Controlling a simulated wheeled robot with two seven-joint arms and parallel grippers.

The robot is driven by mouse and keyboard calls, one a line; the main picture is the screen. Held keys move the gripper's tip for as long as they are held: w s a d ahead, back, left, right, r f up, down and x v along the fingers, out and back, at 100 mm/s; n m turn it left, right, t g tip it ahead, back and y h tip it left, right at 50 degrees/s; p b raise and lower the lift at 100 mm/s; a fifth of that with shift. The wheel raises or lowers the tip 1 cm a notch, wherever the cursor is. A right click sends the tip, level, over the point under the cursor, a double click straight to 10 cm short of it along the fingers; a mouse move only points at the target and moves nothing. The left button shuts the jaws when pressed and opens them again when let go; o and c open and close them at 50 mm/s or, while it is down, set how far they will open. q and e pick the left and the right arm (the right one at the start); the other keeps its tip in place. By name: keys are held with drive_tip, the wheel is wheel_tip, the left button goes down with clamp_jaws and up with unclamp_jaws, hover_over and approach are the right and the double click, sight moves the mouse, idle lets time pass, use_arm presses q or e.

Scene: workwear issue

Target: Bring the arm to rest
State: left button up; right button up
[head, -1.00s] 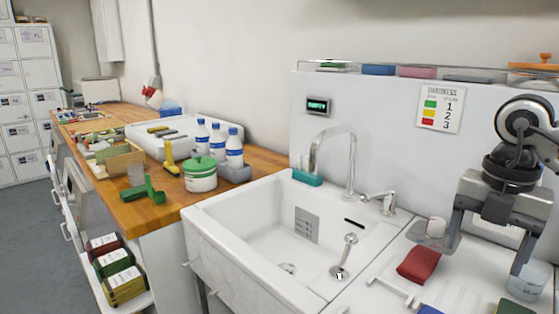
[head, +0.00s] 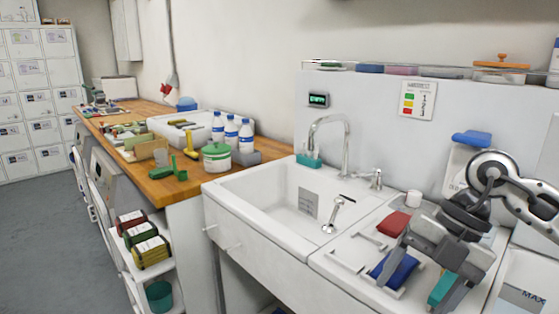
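My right gripper (head: 416,284) is at the lower right in the head view, at the end of an arm coming in from the right. It points down over the white drainboard beside the sink. Its two fingers are spread apart and I see nothing held between them. The fingers partly cover a blue pad (head: 399,270) and a teal piece (head: 441,288); whether they touch these I cannot tell. My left gripper is not in view.
The white sink (head: 250,196) with its curved tap (head: 346,150) stands left of the gripper. A red pad (head: 394,223) and a small white cup (head: 413,198) are behind it. The wooden counter (head: 160,190) holds bottles, a green-lidded tub and tools. Grey floor is clear at left.

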drive_tip(key=s+a+m+t+y, duration=0.1)
drive_tip(key=a+m+t+y, duration=0.65)
drive_tip(key=a+y, duration=0.95)
drive_tip(key=w+d+f+m+t+h, duration=0.1)
drive_tip(key=d+f+m+t+h, duration=0.2)
drive_tip(key=f+m+t+h, duration=0.35)
drive_tip(key=d+f+m+t+h, duration=0.35)
drive_tip(key=f+m+h, duration=0.25)
drive_tip(key=m+h, duration=0.25)
drive_tip(key=s+d+f+m+g+h, duration=0.1)
drive_tip(key=s+f+m+g+h, duration=0.1)
drive_tip(key=s+f, duration=0.3)
drive_tip(key=s+d+f+m+g+h, duration=0.1)
drive_tip(key=s+f+g, duration=0.3)
drive_tip(key=f, duration=0.6)
drive_tip(key=shift+s+d+f+m+h, duration=0.25)
drive_tip(key=shift+s+m+h, duration=0.35)
drive_tip(key=shift+s+m, duration=0.35)
